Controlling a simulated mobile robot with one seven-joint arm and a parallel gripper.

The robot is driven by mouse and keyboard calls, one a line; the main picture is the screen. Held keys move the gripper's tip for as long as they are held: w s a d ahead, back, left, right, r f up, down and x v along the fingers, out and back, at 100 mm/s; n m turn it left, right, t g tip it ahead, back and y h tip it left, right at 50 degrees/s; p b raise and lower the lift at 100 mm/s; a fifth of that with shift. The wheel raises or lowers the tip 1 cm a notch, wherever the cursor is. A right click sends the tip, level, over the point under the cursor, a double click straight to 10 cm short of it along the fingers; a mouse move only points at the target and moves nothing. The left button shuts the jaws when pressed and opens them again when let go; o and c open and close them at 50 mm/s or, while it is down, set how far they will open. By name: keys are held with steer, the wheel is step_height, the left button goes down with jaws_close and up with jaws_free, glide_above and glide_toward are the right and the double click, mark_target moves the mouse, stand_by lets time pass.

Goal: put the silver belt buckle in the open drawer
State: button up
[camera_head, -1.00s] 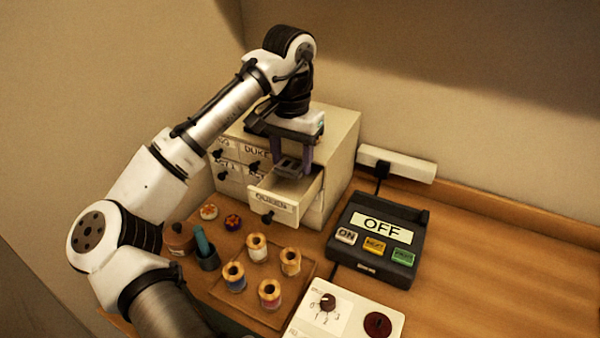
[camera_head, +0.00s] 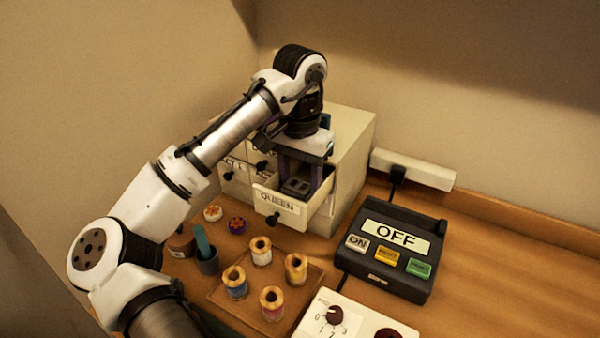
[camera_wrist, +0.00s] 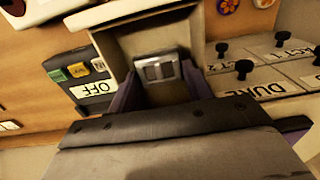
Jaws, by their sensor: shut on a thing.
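The silver belt buckle (camera_head: 296,187) is a grey rectangular piece with two openings; the wrist view shows it (camera_wrist: 157,70) between the purple fingers. My gripper (camera_head: 300,182) points down and is shut on the buckle. The open drawer (camera_head: 277,209), labelled QUEEN, sticks out of the cream cabinet (camera_head: 350,165). The fingers and buckle are within the drawer's opening, behind its front panel. In the wrist view the drawer (camera_wrist: 128,42) lies around and beyond the buckle. Whether the buckle touches the drawer floor cannot be told.
Other cabinet drawers, one labelled DUKE (camera_wrist: 255,91), are shut. A black OFF panel (camera_head: 385,280) stands right of the cabinet. Several thread spools stand on a wooden tray (camera_head: 245,304) in front. A dark cup (camera_head: 208,264) and two small round items are left of the tray.

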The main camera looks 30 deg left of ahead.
mark_target(300, 182)
steer(key=shift+f, duration=0.3)
steer(key=o, duration=0.7)
step_height(300, 182, up, 13)
steer(key=shift+b, duration=0.35)
steer(key=shift+r, duration=0.1)
